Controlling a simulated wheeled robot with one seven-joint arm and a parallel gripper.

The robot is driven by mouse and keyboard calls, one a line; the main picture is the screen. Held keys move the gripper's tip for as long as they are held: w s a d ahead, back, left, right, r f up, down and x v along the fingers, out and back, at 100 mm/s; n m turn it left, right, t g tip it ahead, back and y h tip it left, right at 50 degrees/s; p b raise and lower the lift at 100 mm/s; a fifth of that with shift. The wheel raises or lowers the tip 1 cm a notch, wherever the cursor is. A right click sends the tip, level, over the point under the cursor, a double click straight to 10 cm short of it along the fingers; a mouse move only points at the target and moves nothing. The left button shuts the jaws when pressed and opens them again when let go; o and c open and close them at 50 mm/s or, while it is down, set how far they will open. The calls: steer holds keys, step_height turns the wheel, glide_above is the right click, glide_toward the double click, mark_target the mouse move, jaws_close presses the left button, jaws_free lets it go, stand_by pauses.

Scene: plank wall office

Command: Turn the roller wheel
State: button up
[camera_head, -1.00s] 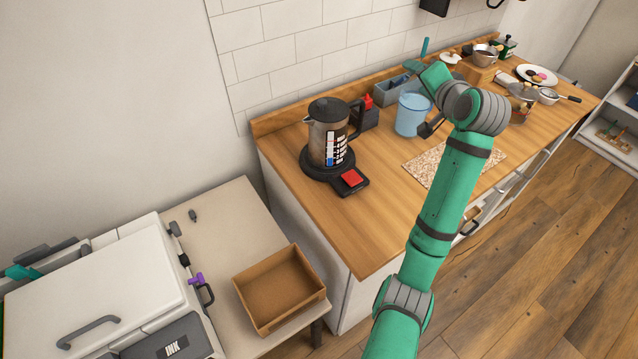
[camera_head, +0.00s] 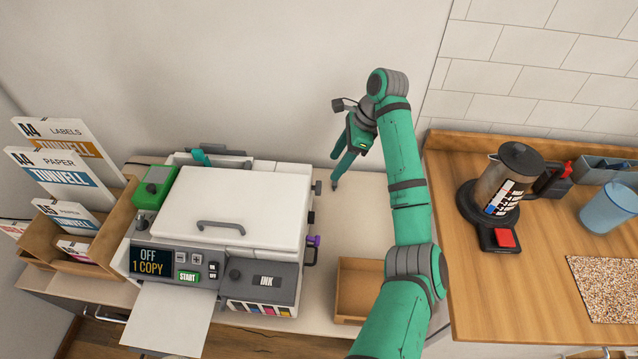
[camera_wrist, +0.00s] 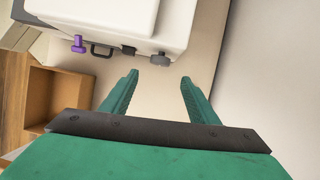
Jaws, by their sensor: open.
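A white printer (camera_head: 237,205) stands on the left table, and its right side carries several small parts. One is a grey round wheel (camera_head: 317,187), also seen in the wrist view (camera_wrist: 161,59); it may be the roller wheel, but no label shows. A purple knob (camera_head: 314,240) sits further forward on the same side, and it shows in the wrist view (camera_wrist: 78,44). My gripper (camera_head: 335,172) is open and empty, right of the printer. In the wrist view its fingertips (camera_wrist: 158,76) point toward the grey wheel, apparently not touching it.
A black handle (camera_head: 311,257) is on the printer's right side. The wooden counter (camera_head: 465,270) with a coffee maker (camera_head: 507,178) stands to the right. The wall is close behind.

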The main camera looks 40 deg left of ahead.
mark_target(316, 188)
steer(key=x, duration=1)
steer(key=shift+s+f, duration=0.15)
steer(key=shift+f, duration=0.2)
steer(key=c, duration=1)
